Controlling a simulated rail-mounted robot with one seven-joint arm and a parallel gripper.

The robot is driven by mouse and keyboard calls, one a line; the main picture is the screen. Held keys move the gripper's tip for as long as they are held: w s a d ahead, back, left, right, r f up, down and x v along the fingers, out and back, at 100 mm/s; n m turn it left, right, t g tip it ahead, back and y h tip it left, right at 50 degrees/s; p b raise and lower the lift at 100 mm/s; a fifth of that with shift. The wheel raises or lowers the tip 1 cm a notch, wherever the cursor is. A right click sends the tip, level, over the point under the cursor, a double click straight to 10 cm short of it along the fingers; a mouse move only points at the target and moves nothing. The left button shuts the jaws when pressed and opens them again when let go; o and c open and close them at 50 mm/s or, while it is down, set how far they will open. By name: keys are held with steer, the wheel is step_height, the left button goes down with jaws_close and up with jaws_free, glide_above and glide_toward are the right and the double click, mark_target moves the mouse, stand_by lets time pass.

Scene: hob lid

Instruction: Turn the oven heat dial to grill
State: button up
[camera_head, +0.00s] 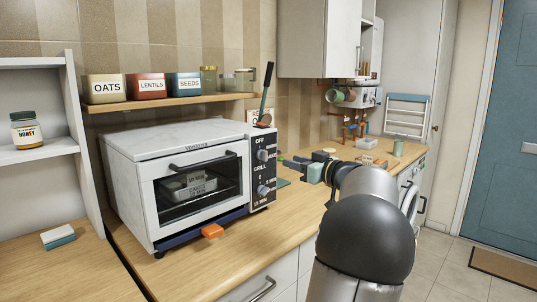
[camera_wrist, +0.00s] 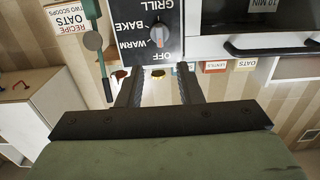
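The white toaster oven (camera_head: 128,170) stands on the wooden counter with its door closed. Its black control panel (camera_head: 255,207) carries two grey dials. The upper one, the heat dial (camera_head: 262,155), also shows in the upside-down wrist view (camera_wrist: 158,35), with OFF, WARM, BAKE and GRILL printed around it. Its orange mark faces the OFF side. The lower dial (camera_head: 263,190) has minute markings. My gripper (camera_wrist: 158,68) is open and empty, its fingers pointing toward the panel, with the heat dial beyond the gap. In the head view my gripper (camera_head: 293,162) is right of the panel, apart from the dial.
A shelf (camera_head: 165,103) with oats, lentils and seeds tins runs above the oven.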

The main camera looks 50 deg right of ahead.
mark_target(267, 154)
steer(key=w, duration=0.3)
steer(key=w+d+p, duration=0.1)
steer(key=w, duration=0.3)
steer(key=w+p, duration=0.1)
steer(key=w, duration=0.3)
steer(key=shift+d, duration=0.15)
steer(key=c, duration=0.6)
